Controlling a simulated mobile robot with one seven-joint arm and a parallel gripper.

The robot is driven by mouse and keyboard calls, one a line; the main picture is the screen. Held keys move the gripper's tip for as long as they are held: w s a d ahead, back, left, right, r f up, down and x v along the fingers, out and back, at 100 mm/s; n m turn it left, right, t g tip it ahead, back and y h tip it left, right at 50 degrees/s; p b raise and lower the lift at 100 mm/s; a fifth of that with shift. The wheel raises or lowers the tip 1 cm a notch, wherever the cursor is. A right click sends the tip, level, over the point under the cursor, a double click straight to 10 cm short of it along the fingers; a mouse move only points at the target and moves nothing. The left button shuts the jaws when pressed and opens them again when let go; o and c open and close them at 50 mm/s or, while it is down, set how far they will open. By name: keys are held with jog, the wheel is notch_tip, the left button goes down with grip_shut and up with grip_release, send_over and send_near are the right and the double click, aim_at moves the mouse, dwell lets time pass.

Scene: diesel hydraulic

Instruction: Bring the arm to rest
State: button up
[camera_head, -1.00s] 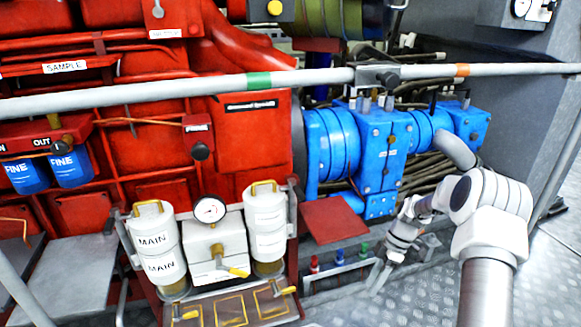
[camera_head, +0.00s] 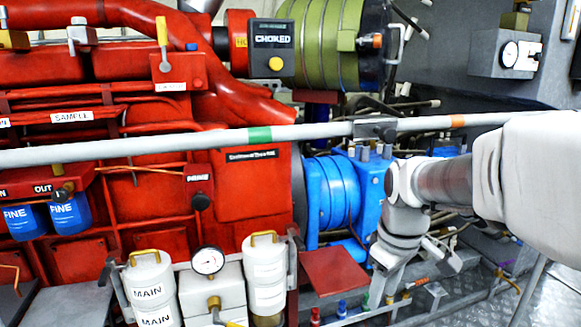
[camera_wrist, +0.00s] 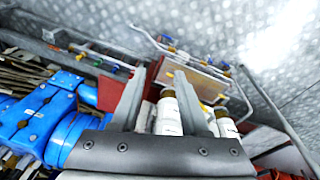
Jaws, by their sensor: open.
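My white and grey arm reaches in from the right edge in the head view. It bends at a joint in front of the blue hydraulic pump (camera_head: 335,190) and hangs down from there. My gripper (camera_head: 382,290) points downward, to the right of a red plate (camera_head: 334,270). In the wrist view, the two grey fingers of my gripper (camera_wrist: 160,80) stand apart with nothing held between them. White canisters (camera_wrist: 168,116) show beyond and between the fingers. The arm hides part of the blue pump.
A grey handrail (camera_head: 310,132) crosses behind my arm. The red engine (camera_head: 240,190) fills the left. White MAIN canisters (camera_head: 150,285) and a gauge (camera_head: 208,260) stand low at the front. Hoses and a grey cabinet (camera_head: 450,60) lie behind. Patterned metal floor (camera_head: 540,300) is clear at lower right.

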jog(key=s+a+r+m+t, duration=0.1)
jog(key=s+r+m+t, duration=0.15)
jog(key=s, duration=0.45)
jog(key=s+a+r+m+t, duration=0.1)
jog(key=s+a+m, duration=0.1)
jog(key=s+m, duration=0.35)
notch_tip(320, 180, up, 26)
jog(key=s+n+p, duration=0.1)
jog(key=s+p, duration=0.1)
jog(key=p, duration=2.4)
jog(key=shift+s+d+r, duration=0.15)
jog(key=shift+d+r, duration=0.05)
jog(key=shift+d, duration=0.05)
jog(key=shift+a, duration=0.1)
